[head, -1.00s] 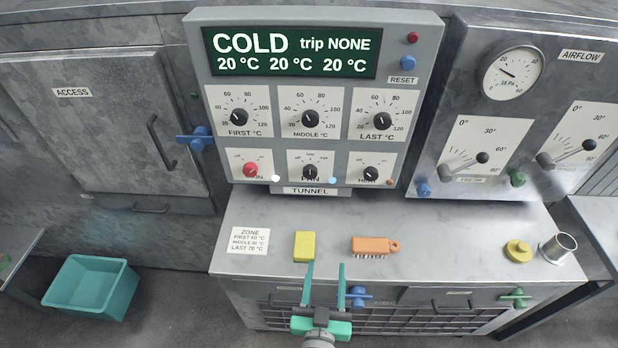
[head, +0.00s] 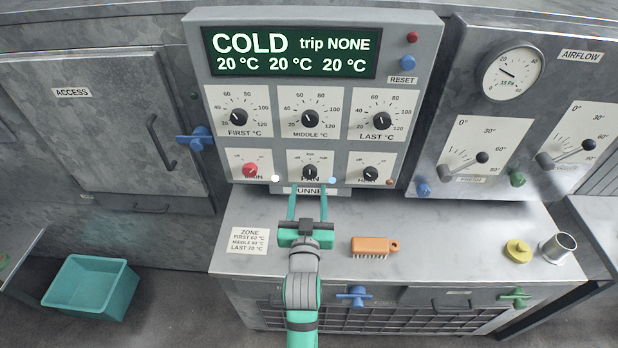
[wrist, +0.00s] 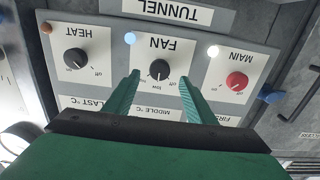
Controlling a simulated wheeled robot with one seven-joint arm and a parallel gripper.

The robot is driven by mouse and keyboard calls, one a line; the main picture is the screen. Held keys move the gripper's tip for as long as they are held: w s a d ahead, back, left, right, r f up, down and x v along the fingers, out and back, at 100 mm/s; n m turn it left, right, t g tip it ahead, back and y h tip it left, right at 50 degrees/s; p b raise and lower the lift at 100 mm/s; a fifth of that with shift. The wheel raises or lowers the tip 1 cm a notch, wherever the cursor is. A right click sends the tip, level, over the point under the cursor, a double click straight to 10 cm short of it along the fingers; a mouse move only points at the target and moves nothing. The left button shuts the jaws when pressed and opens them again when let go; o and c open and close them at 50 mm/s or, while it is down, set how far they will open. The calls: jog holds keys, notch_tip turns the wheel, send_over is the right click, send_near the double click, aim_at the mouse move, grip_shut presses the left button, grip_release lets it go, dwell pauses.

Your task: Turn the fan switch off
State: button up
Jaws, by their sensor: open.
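The fan switch (head: 310,171) is a black rotary knob in the middle of the lower row on the grey control panel. In the wrist view the fan knob (wrist: 159,69) appears upside down, its pointer toward the "low" mark. A small blue-white lamp (wrist: 130,38) glows beside it. My gripper (head: 307,194) is open and empty, in front of the panel just below the knob. In the wrist view my gripper's two teal fingers (wrist: 159,76) lie on either side of the knob.
The red main knob (head: 250,170) and black heat knob (head: 370,173) flank the fan knob. The display (head: 291,53) reads COLD. An orange brush (head: 374,247) lies on the steel counter (head: 450,235).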

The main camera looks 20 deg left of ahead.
aim_at(310, 175)
jog(key=shift+x, duration=3.1)
jog(key=shift+c, duration=0.5)
jog(key=c, duration=0.9)
